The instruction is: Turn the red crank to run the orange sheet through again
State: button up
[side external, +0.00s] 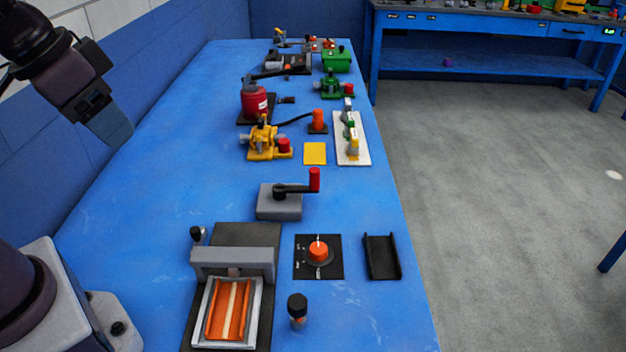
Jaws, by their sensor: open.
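The red crank handle (314,180) stands upright at the right end of a black crank arm (295,189). That arm sits on a grey box (280,208) in the middle of the blue table. An orange sheet-like piece (229,311) with a pale stripe down its middle lies in a light grey frame in front of a grey crossbar (235,259). Whether it is the task's sheet is not certain. My gripper (112,130) is open and empty at the upper left, well away from the crank and the sheet.
An orange knob (318,249) on a black plate, a black channel piece (382,256) and a small black-capped object (297,308) are at the front. A yellow device (264,142), a red canister (255,101) and a white board (352,148) stand behind the crank. The table's left side is largely clear.

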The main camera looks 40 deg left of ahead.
jog(key=w+f+g, duration=0.2)
jog(key=w, duration=0.6)
jog(key=w+f+g, duration=0.2)
jog(key=w+f, duration=0.1)
jog(key=w, duration=0.6)
send_over(314, 170)
notch_tip(314, 170, down, 10)
jog(key=shift+g, duration=0.3)
notch_tip(314, 170, down, 12)
jog(key=shift+f, duration=0.25)
jog(key=shift+c, duration=0.2)
grip_shut()
